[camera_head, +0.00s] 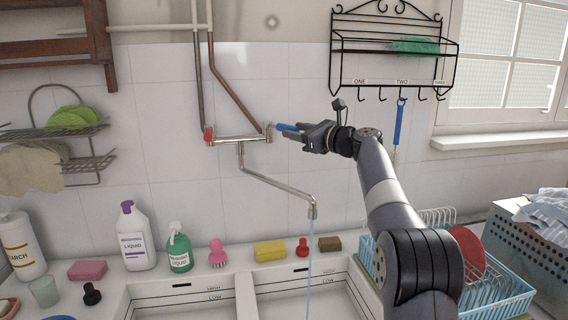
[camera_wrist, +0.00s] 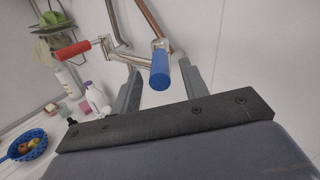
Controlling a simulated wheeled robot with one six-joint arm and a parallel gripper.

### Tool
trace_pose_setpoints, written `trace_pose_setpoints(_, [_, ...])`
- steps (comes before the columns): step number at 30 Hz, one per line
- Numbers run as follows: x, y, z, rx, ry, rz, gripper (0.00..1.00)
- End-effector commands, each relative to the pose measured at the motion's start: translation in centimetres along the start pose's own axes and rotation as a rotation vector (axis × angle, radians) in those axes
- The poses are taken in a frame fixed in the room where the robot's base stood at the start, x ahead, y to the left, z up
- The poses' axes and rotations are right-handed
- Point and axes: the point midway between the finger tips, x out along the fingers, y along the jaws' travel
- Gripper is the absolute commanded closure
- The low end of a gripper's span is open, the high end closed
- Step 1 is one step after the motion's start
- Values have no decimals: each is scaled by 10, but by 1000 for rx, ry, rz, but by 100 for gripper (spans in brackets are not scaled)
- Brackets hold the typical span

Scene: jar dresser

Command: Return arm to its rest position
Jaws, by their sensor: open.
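My gripper (camera_head: 297,132) is open at the wall tap, at the end of my raised arm. In the wrist view its two fingers (camera_wrist: 161,90) appear on either side of the tap's blue handle (camera_wrist: 160,70), with gaps showing. The blue handle (camera_head: 287,127) is partly hidden by the gripper in the head view. I cannot tell whether a finger touches it. The tap's red handle (camera_head: 209,134) is at the left end and also shows in the wrist view (camera_wrist: 75,50). A thin bluish stream of water (camera_head: 309,262) falls from the spout (camera_head: 313,208) into the sink.
A black wire rack (camera_head: 395,49) with hooks hangs above right, a blue-handled tool (camera_head: 399,124) hanging from it. A blue dish rack (camera_head: 500,292) with a red plate (camera_head: 467,250) stands below my arm. Bottles and sponges line the sink's back edge. The wall around the spout is clear.

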Motion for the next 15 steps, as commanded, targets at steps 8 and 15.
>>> trace_pose_setpoints(8, [13, 1, -1, 0, 2, -8, 58])
trace_pose_setpoints(15, [13, 1, 0, 0, 3, -9, 58])
